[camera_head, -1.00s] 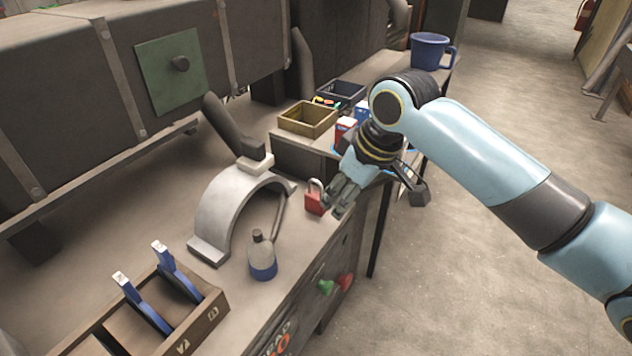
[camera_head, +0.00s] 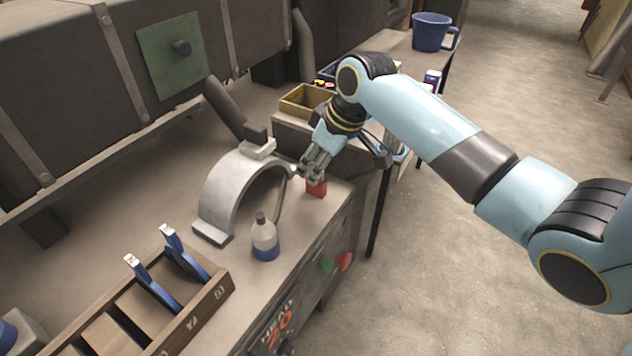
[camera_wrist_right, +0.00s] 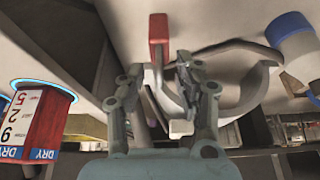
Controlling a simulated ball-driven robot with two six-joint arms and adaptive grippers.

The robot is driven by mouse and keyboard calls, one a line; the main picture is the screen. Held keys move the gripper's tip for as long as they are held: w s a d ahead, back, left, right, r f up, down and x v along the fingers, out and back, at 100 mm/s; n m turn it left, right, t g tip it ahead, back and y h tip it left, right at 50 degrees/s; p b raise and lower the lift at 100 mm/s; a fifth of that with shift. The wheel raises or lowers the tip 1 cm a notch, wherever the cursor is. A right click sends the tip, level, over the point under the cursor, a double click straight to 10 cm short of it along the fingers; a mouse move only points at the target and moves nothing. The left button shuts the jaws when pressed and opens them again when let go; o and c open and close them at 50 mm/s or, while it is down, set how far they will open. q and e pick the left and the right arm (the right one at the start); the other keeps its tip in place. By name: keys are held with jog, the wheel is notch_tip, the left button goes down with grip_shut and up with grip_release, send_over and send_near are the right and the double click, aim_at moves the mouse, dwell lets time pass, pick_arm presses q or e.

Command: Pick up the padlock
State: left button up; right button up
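The red padlock (camera_head: 317,188) stands on the workbench, to the right of the grey arch-shaped part. In the right wrist view its red body (camera_wrist_right: 158,29) is at the top, with its grey shackle (camera_wrist_right: 160,75) reaching down between my fingers. My right gripper (camera_head: 309,171) is at the padlock in the head view, and its fingers hide the shackle there. In the right wrist view my right gripper (camera_wrist_right: 158,72) is open, one finger on each side of the shackle, with gaps visible. My left gripper is not in view.
The grey arch (camera_head: 222,190) and a blue-and-white bottle (camera_head: 265,238) stand close by on the workbench (camera_head: 215,262). A wooden box (camera_head: 300,100) is behind my right gripper. A slotted wooden rack (camera_head: 205,308) is at front left.

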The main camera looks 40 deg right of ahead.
jog(key=shift+f, duration=0.1)
grip_shut()
dwell(0.5)
